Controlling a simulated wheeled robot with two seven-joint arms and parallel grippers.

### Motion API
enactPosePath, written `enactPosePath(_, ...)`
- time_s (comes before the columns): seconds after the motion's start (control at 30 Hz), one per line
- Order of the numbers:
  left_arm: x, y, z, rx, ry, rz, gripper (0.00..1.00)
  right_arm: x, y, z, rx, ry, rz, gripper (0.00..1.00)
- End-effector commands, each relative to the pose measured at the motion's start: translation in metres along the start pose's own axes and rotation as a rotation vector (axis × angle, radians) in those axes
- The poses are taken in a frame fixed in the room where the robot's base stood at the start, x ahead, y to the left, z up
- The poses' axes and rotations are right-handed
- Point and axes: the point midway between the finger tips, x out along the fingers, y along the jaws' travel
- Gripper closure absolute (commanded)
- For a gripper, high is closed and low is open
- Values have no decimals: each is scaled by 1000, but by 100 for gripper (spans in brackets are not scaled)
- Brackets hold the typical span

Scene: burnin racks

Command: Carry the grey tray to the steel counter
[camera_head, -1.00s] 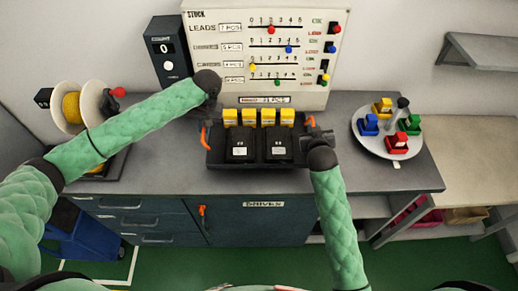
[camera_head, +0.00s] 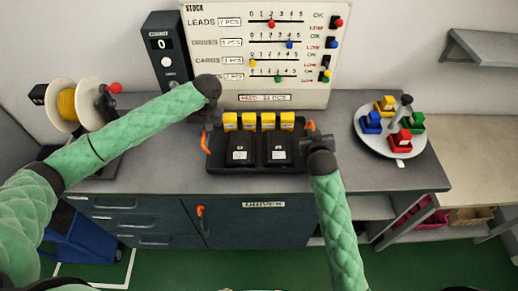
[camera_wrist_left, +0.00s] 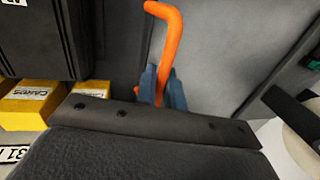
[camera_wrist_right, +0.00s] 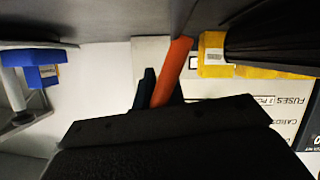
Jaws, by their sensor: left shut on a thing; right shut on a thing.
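The dark grey tray (camera_head: 258,170) is at the middle of the grey-topped drawer unit (camera_head: 400,183) in the head view; I cannot tell if it rests on the top or is just above it. It looks level and holds yellow boxes (camera_head: 248,121) at the back and two black drive units (camera_head: 240,149) in front. My left gripper (camera_head: 206,130) is shut on its left orange handle (camera_wrist_left: 166,25). My right gripper (camera_head: 310,134) is shut on its right orange handle (camera_wrist_right: 174,65). Both arms partly cover the tray's ends. No counter in view is clearly the steel one.
A stock board (camera_head: 265,60) and a count box (camera_head: 163,48) stand behind the tray. A yellow-wire spool (camera_head: 68,108) is at the left. A round stand (camera_head: 365,145) with coloured blocks is at the right. Green floor (camera_head: 200,265) shows in front.

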Motion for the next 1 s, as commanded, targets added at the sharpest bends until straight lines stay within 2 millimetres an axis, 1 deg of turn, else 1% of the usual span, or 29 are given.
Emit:
enactPosePath(0.33,12,2,-1,-2,2,-1,100,5,-2,11,-1,2,1,100)
enactPosePath(0.37,11,1,-1,-2,1,-1,84,4,-2,11,-1,-1,1,83)
enactPosePath(0.43,11,1,-1,-2,0,-1,70,4,-2,11,-1,-1,1,70)
enactPosePath(0.47,11,1,0,-1,0,-1,68,4,-2,11,-1,-1,1,67)
enactPosePath(0.77,10,2,0,0,0,0,68,4,-2,10,0,0,0,67)
enactPosePath(0.87,4,2,0,0,1,0,68,4,-2,10,0,0,0,67)
enactPosePath(1.0,-17,2,0,0,2,1,68,4,-2,10,0,0,0,67)
